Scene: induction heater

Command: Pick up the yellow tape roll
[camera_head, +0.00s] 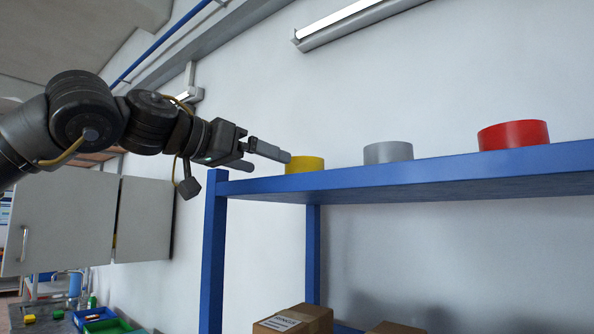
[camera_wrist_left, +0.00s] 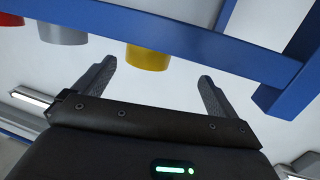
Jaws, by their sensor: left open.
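The yellow tape roll (camera_head: 304,164) lies flat near the left end of the blue shelf's top board (camera_head: 420,182). My left gripper (camera_head: 270,158) is at the shelf's left end, just left of the roll, at about its height. In the left wrist view the yellow roll (camera_wrist_left: 147,57) appears beyond the fingertips, between the two spread fingers (camera_wrist_left: 157,72) and nearer the left one. The gripper is open and nothing is between its fingers. In the head view the near finger seems to overlap the roll's left edge; contact cannot be told. My right gripper is in neither view.
A grey roll (camera_head: 388,152) and a red roll (camera_head: 513,135) stand on the same board to the right. The shelf's blue post (camera_head: 213,250) is below my left gripper. Cardboard boxes (camera_head: 293,320) sit lower down. A wall lamp (camera_head: 350,22) hangs above.

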